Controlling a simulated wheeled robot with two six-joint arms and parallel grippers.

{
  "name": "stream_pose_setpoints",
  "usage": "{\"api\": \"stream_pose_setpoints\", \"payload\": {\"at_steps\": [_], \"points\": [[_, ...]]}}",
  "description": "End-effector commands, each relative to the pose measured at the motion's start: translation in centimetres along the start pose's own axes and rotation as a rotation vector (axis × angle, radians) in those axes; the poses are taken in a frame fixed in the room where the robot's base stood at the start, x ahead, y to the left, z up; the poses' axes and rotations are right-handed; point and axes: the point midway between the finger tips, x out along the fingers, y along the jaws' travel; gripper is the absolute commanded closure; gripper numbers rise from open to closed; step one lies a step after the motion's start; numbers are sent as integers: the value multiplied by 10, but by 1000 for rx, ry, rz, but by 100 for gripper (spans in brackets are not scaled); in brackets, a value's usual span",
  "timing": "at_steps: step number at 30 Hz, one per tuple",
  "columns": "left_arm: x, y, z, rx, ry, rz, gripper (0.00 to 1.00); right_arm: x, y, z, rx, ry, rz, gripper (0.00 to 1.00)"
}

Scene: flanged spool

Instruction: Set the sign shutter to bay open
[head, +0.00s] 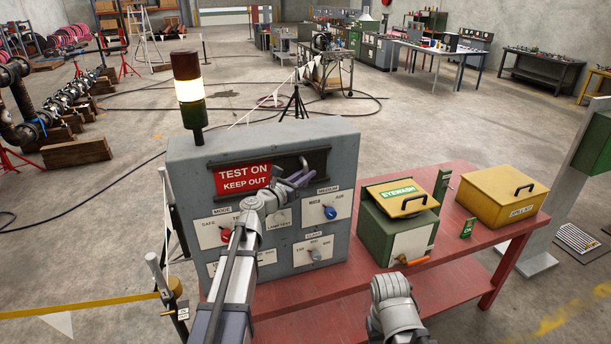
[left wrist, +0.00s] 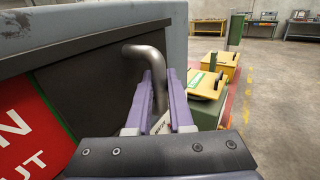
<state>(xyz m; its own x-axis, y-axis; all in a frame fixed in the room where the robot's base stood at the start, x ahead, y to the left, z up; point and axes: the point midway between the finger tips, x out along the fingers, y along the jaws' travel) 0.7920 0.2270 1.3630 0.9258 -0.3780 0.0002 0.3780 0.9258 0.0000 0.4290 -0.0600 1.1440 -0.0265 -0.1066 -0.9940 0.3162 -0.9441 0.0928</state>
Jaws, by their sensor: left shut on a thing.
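The red sign shutter (head: 243,179), reading "TEST ON KEEP OUT", fills the left part of a dark window on the grey panel box (head: 345,165). Its edge also shows in the left wrist view (left wrist: 22,125). A bent grey metal handle (left wrist: 152,58) stands out at the right of the window. My left gripper (head: 302,178) is shut on this handle, with its purple fingers (left wrist: 160,100) on either side of it. The fingers and arm hide part of the panel below. Part of my right arm shows at the bottom, but its gripper does not.
A lit stack lamp (head: 188,92) stands on the box. To the right on the red table (head: 466,240) are an eyewash case (head: 400,197) and yellow spill kit (head: 503,196).

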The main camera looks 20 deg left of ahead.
Motion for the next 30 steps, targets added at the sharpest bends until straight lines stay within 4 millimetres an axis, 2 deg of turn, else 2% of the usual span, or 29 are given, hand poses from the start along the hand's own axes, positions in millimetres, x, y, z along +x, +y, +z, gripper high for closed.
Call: {"api": "stream_pose_setpoints", "payload": {"at_steps": [7,11,14,24,30], "points": [[0,0,0,0,0,0,100,0,0,0,0,0,0,50],[-8,5,0,0,0,2,100,0,0,0,0,0,0,50],[-22,14,0,1,1,4,100,0,0,0,0,0,0,50],[-94,62,0,1,1,6,100,0,0,0,0,0,0,50],[-125,84,0,1,1,3,100,0,0,0,0,0,0,50]]}}
